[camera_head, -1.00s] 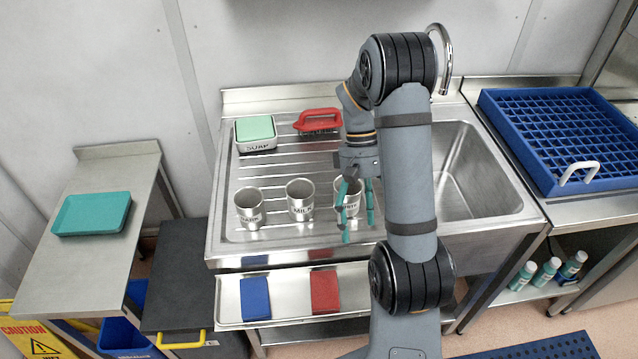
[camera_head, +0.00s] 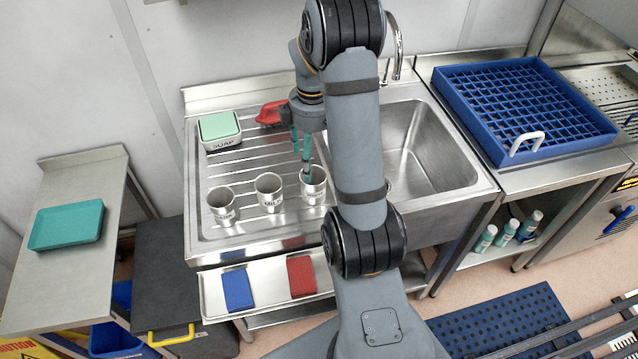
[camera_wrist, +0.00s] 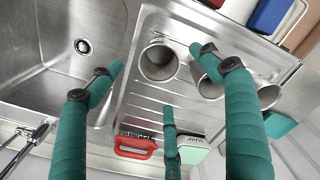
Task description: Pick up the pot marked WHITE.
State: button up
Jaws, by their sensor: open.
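Three steel pots stand upright in a row on the ribbed drainboard. The rightmost pot (camera_head: 313,190), beside the sink bowl, carries a label too small to read clearly now; earlier its visible letters fit WHITE. The middle pot (camera_head: 268,194) reads like MILK, and the left pot (camera_head: 222,208) carries a dark label. My gripper (camera_head: 303,158) has teal fingers and is open and empty, just above and behind the rightmost pot's rim. In the wrist view, the rightmost pot (camera_wrist: 158,63) shows between the spread fingers of my gripper (camera_wrist: 157,72). A finger partly covers the middle pot (camera_wrist: 209,86).
The sink bowl (camera_head: 425,150) lies right of the pots. A soap box (camera_head: 220,131) and red brush (camera_head: 271,113) sit behind. A front shelf (camera_head: 266,309) holds a blue block (camera_head: 237,289) and a red block (camera_head: 301,276). A blue rack (camera_head: 525,105) stands right.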

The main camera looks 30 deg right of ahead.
aim_at(313, 180)
notch_tip(313, 180, down, 4)
jog(key=shift+f, duration=0.25)
jog(key=shift+w+f+p, duration=0.15)
jog(key=shift+f+p, duration=1)
jog(key=shift+f, duration=1.45)
jog(key=shift+c, duration=0.8)
jog(key=c, duration=1.1)
jog(key=shift+c, duration=0.6)
